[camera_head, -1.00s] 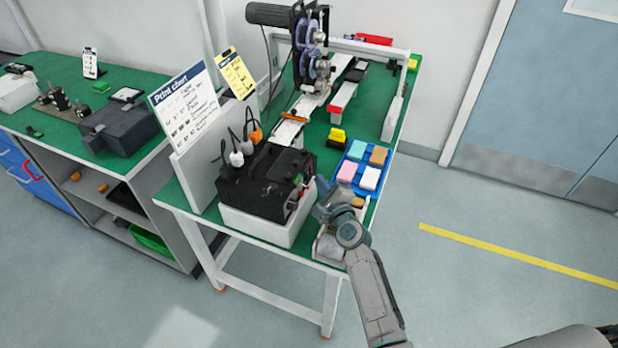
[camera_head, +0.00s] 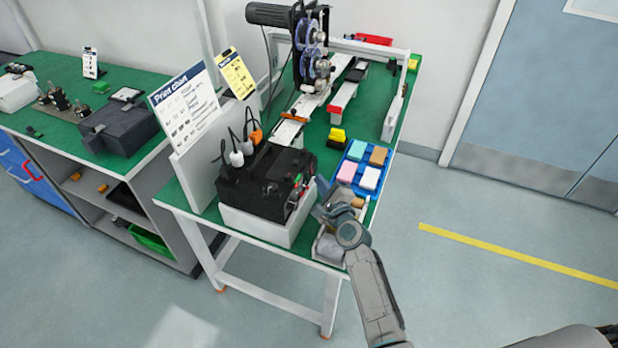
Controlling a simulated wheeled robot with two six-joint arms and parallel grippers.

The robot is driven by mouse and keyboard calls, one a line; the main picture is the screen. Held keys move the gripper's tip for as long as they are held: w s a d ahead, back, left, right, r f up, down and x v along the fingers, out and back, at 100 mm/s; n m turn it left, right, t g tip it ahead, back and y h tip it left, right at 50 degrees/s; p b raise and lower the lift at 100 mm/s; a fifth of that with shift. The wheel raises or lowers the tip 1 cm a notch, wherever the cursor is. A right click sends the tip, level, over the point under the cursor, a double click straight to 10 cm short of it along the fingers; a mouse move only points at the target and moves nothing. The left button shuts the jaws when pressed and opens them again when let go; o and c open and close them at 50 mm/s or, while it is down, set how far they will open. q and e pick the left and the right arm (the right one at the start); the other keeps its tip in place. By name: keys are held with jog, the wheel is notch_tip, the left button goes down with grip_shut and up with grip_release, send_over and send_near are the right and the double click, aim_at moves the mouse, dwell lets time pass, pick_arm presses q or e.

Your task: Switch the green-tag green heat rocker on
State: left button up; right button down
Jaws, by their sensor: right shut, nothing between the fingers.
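A black control box (camera_head: 262,185) sits on a white base on the green-topped table. Its right end face carries small controls, with a green spot (camera_head: 298,179) and a red spot near the top edge. They are too small to tell which is the heat rocker or how it is set. My right gripper (camera_head: 318,190) is shut and empty, with its tip close to that end face. I cannot tell whether it touches. My left gripper is not in view.
A blue tray (camera_head: 346,183) with coloured blocks lies just behind my right gripper. A small open bin (camera_head: 327,246) stands under my right wrist. The print chart board (camera_head: 188,110) stands left of the box, and a black and white machine (camera_head: 312,65) stands behind.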

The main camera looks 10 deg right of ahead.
jog(key=shift+a, duration=0.1)
jog(key=shift+w+a, duration=0.25)
jog(key=shift+w+a+f, duration=0.15)
jog(key=shift+w+a, duration=0.05)
jog(key=shift+a, duration=0.05)
dwell(1.0)
jog(key=shift+s+d, duration=0.1)
jog(key=shift+s+d, duration=0.4)
jog(key=shift+d, duration=0.15)
jog(key=s+d, duration=0.1)
jog(key=d, duration=0.1)
jog(key=s+d+r+p, duration=0.1)
jog(key=d, duration=0.1)
jog(key=shift+s, duration=0.35)
dwell(0.5)
